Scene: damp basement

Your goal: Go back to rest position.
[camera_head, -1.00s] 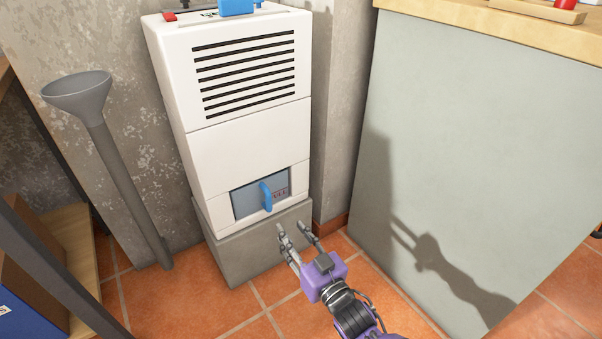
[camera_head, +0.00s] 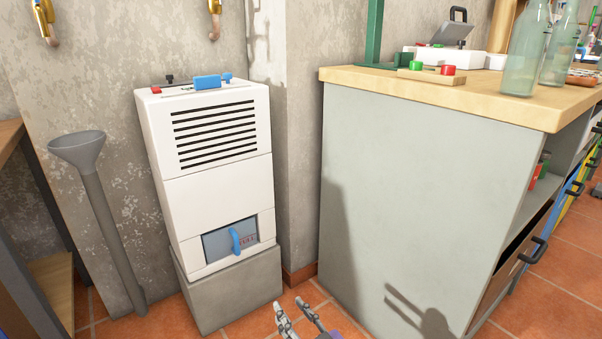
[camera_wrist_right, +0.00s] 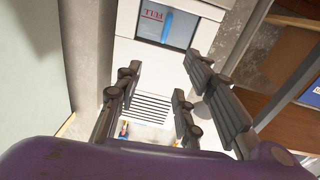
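My right gripper (camera_head: 297,316) shows at the bottom edge of the head view, in front of the grey block under the white machine. Its fingers are spread apart with nothing between them; they also show apart in the right wrist view (camera_wrist_right: 160,100). The white machine (camera_head: 217,192) stands against the wall, with a blue handle (camera_head: 235,240) on its lower window. In the right wrist view the machine (camera_wrist_right: 150,75) appears beyond my fingers, apart from them. My left gripper is out of view.
A grey cabinet (camera_head: 400,190) with a wooden top (camera_head: 350,76) stands to the right, bearing glass bottles (camera_head: 527,60) and small devices. A grey funnel pipe (camera_head: 103,210) stands left of the machine. Tiled floor (camera_head: 250,328) is open in front.

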